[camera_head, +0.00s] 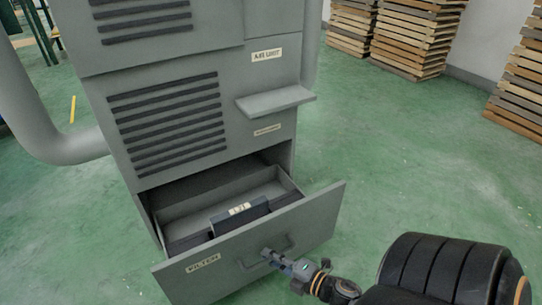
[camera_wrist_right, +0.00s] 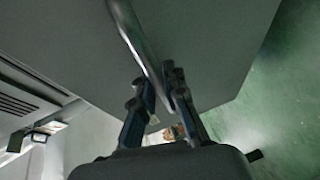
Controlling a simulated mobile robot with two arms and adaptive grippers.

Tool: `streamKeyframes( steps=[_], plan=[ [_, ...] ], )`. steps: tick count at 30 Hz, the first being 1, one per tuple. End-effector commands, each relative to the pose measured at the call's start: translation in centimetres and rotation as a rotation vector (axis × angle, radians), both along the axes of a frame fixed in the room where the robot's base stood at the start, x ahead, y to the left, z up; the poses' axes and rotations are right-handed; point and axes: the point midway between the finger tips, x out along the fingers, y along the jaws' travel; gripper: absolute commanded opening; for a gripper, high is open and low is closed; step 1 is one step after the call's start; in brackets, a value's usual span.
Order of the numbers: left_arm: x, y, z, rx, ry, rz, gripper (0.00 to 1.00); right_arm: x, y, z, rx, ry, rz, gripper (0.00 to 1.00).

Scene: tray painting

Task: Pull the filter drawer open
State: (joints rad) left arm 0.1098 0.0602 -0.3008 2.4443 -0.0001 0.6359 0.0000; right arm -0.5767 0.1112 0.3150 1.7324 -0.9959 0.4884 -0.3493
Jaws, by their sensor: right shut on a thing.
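The filter drawer (camera_head: 310,217) stands pulled out of the lower part of the grey air unit (camera_head: 235,98), its front panel labelled FILTER. Inside the drawer a dark filter block with a pale label (camera_head: 240,209) shows. My right gripper (camera_head: 268,255) is shut on the bar handle (camera_head: 285,243) of the drawer front. In the right wrist view the two fingers (camera_wrist_right: 158,92) close around the handle bar (camera_wrist_right: 134,36), with the drawer front (camera_wrist_right: 215,45) behind it. My left gripper is not in view.
A small grey shelf (camera_head: 277,101) juts from the unit above the drawer. A thick grey pipe (camera_head: 60,145) curves into the unit's left side. Wooden pallet stacks (camera_head: 412,38) stand at the back. The green floor (camera_head: 420,165) right of the drawer is clear.

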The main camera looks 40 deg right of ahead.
Motion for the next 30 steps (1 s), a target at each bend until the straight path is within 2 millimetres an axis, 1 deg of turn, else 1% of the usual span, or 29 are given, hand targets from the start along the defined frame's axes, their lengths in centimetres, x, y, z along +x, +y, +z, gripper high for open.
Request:
streamKeyframes(
  steps=[2,3,5,6,15,19,23,30],
  plan=[
    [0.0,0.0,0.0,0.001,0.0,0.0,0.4,0.0,0.0,-0.1,0.0,0.001,0.001,0.0],
    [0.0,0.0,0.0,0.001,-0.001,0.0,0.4,0.0,0.0,0.0,0.0,0.001,0.001,0.16],
    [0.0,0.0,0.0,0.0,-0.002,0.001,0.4,0.0,0.0,0.0,0.0,0.001,0.001,0.28],
    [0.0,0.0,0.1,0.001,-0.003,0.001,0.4,0.0,0.0,0.0,0.0,0.001,0.001,0.36],
    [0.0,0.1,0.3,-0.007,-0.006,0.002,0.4,-0.1,0.0,0.0,0.0,0.001,0.0,0.36],
    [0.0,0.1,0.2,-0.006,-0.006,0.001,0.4,-1.0,-0.2,0.1,0.001,0.002,0.0,0.36],
    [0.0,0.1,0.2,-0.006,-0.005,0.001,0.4,-3.3,-0.5,0.5,0.0,0.005,-0.002,0.36],
    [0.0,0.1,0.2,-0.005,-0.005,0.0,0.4,-8.3,-1.4,1.4,0.001,0.005,-0.001,0.36]
  ],
)
